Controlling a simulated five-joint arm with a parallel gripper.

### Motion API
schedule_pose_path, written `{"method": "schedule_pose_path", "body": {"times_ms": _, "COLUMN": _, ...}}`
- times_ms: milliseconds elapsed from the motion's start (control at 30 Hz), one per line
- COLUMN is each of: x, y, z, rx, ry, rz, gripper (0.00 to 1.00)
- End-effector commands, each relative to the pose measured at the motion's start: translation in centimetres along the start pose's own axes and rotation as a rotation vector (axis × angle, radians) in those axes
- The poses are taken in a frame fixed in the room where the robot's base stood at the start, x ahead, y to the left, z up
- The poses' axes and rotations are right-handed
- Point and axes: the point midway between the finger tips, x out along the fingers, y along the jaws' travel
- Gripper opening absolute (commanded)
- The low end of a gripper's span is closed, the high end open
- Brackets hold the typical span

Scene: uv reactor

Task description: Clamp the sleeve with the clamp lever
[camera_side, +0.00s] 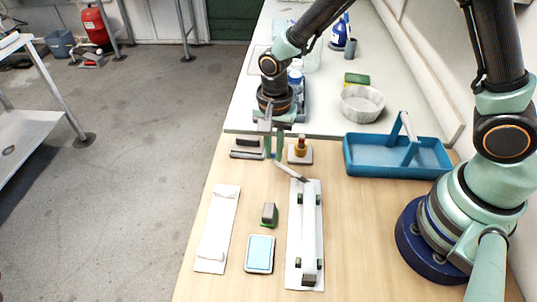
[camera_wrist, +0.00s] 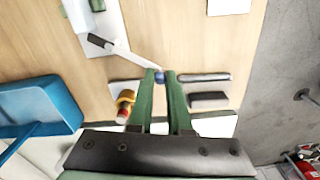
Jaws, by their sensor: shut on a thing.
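The clamp lever is a thin light-grey arm (camera_side: 291,172) at the far end of a long white fixture (camera_side: 291,270). In the wrist view the lever (camera_wrist: 130,54) slants from a dark pivot end to a small blue ball knob (camera_wrist: 160,77). My gripper (camera_side: 273,158) is shut on that knob; in the wrist view the green fingertips (camera_wrist: 163,73) stand on either side of it. A long white tube (camera_side: 308,225), likely the sleeve, lies along the fixture between dark green supports. Only a corner of the fixture shows in the wrist view, so the clamping point is not visible there.
A plate with a brass and red piece (camera_side: 300,148) and a tray with dark blocks (camera_side: 247,150) stand close to my gripper. A blue carrier (camera_side: 375,170) is at right. A white plate (camera_side: 211,245), green-grey block (camera_side: 269,215) and pale-blue pad (camera_side: 260,252) lie nearer.

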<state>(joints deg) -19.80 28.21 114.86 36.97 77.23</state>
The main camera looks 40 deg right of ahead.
Motion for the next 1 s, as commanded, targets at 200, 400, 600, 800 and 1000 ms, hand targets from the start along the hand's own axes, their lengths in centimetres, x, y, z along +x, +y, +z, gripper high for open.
{"method": "schedule_pose_path", "body": {"times_ms": 200, "x": -0.1, "y": 0.3, "z": -0.8, "rx": 0.117, "ry": 0.0, "rz": -0.001, "gripper": 0.0}}
{"method": "schedule_pose_path", "body": {"times_ms": 400, "x": -0.1, "y": 0.6, "z": -1.1, "rx": 0.175, "ry": 0.0, "rz": -0.001, "gripper": 0.0}}
{"method": "schedule_pose_path", "body": {"times_ms": 600, "x": -0.1, "y": 0.6, "z": -1.2, "rx": 0.193, "ry": 0.0, "rz": -0.001, "gripper": 0.0}}
{"method": "schedule_pose_path", "body": {"times_ms": 800, "x": -0.1, "y": 0.7, "z": -1.3, "rx": 0.194, "ry": 0.0, "rz": 0.0, "gripper": 0.0}}
{"method": "schedule_pose_path", "body": {"times_ms": 1000, "x": -0.1, "y": 0.7, "z": -1.3, "rx": 0.194, "ry": 0.0, "rz": 0.0, "gripper": 0.46}}
